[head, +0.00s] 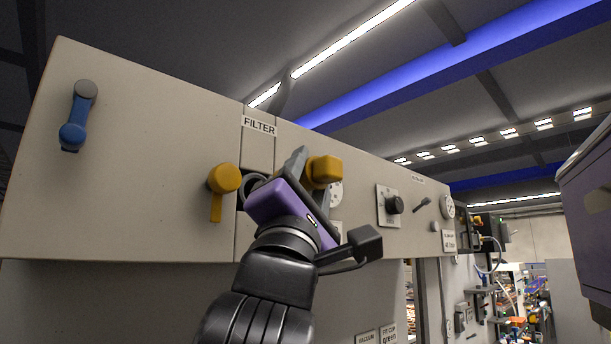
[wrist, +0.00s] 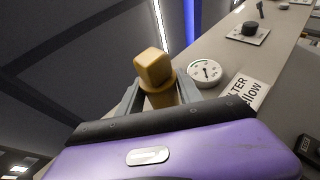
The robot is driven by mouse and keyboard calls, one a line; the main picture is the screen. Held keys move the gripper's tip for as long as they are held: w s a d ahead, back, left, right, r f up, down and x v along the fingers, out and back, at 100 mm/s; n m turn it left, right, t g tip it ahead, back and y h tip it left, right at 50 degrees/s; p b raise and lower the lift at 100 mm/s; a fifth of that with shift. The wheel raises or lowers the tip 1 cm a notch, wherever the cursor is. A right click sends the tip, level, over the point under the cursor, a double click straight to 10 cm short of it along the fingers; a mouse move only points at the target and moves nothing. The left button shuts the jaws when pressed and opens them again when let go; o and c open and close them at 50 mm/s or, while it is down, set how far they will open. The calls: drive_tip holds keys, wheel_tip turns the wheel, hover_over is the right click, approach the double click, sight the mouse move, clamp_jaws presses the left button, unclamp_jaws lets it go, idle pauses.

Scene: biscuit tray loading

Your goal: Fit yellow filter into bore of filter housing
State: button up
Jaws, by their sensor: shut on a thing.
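The yellow filter (head: 325,169), with a blocky head and a round body, is held in front of the panel. My gripper (head: 312,172), with a purple body, is shut on it. In the wrist view the yellow filter (wrist: 153,68) sits between both grey fingers of my gripper (wrist: 160,95), head pointing up and away. The filter housing (head: 252,186) shows as a dark ring below the FILTER sign, at the left edge of my gripper. Most of the housing and its bore are hidden behind my gripper. The filter appears right of the ring and apart from it.
A yellow lever (head: 222,180) stands just left of the ring, and a blue handle (head: 74,133) farther left. A gauge (wrist: 205,72) and a "FILTER yellow" label (wrist: 247,92) are near the filter. A black knob (head: 395,205) is farther right on the panel.

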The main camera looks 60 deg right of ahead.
drive_tip(key=shift+a+f, duration=0.1)
drive_tip(key=shift+w+d, duration=0.2)
drive_tip(key=shift+w, duration=0.45)
drive_tip(key=shift+w+d+b, duration=0.1)
drive_tip(key=shift+w+d, duration=0.1)
drive_tip(key=shift+w, duration=0.5)
drive_tip(key=shift+w+d+b, duration=0.15)
drive_tip(key=shift+w+d, duration=0.05)
drive_tip(key=shift+w, duration=0.5)
drive_tip(key=shift+w+d+b, duration=0.1)
drive_tip(key=shift+w+d, duration=0.1)
drive_tip(key=shift+w, duration=0.5)
drive_tip(key=shift+p, duration=0.75)
drive_tip(key=shift+w+d+b, duration=0.25)
drive_tip(key=shift+w, duration=0.65)
drive_tip(key=shift+w+d+b, duration=0.2)
drive_tip(key=shift+w+d, duration=0.05)
drive_tip(key=shift+w, duration=0.6)
drive_tip(key=shift+w+d+b, duration=0.25)
drive_tip(key=shift+w, duration=0.65)
drive_tip(key=o, duration=1.5)
drive_tip(key=shift+a, duration=0.1)
drive_tip(key=shift+b+v, duration=1.55)
drive_tip(key=shift+v, duration=2.35)
